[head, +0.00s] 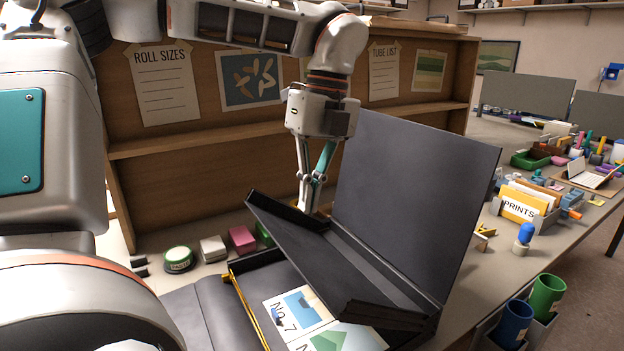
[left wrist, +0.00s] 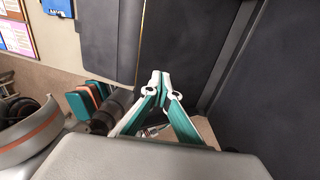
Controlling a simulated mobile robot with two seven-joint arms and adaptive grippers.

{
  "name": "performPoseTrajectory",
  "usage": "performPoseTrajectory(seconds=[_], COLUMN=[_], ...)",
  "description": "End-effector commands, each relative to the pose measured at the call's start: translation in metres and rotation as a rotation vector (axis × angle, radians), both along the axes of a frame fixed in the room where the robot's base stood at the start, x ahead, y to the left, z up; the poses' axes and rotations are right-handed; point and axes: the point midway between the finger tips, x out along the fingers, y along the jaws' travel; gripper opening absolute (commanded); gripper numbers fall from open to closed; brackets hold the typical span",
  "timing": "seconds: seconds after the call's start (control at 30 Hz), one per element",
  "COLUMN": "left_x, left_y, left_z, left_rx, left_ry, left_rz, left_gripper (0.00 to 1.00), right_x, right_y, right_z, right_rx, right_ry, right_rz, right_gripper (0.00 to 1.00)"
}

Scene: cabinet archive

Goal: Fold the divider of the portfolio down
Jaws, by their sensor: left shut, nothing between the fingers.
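The black portfolio (head: 205,303) lies open on the worktop. Its tall black panel (head: 415,195) stands up at the back right. A second black panel, seemingly the divider (head: 318,262), is tilted, with its far left corner raised above the portfolio's inside. My left gripper (head: 307,208) points down behind the divider's far edge, in front of the tall panel's left edge; its tips are partly hidden. In the left wrist view its fingers (left wrist: 158,76) are closed together and empty, with dark panels behind them; contact cannot be told. My right gripper is not in view.
Prints (head: 298,312) and a brass-coloured bar (head: 247,312) lie at the portfolio's front. A wooden shelf unit (head: 200,185) stands behind. Small boxes and a green round tin (head: 178,260) sit to the left. A prints holder (head: 520,205) and cups (head: 514,323) stand to the right.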

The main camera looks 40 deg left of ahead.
Motion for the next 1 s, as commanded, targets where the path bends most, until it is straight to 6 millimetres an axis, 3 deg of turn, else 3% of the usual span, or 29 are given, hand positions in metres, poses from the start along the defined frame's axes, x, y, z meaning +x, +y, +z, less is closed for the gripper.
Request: performPoseTrajectory(seconds=[0.27,0.67,0.93,1.0], left_x=[-0.001,0.000,-0.001,0.000], left_y=[-0.001,-0.001,-0.001,-0.001], left_z=[-0.004,-0.053,-0.086,-0.082], left_rx=[0.014,0.011,0.011,0.013], left_ry=[0.002,0.007,0.006,0.002], left_rz=[0.004,0.003,0.003,0.004], left_gripper=[0.00,0.00,0.00,0.00], right_x=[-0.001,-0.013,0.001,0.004], right_y=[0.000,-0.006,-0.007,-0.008], right_z=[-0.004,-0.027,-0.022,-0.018], right_rx=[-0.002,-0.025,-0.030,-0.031], right_ry=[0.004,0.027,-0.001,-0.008], right_rz=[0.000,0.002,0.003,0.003], right_gripper=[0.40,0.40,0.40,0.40])
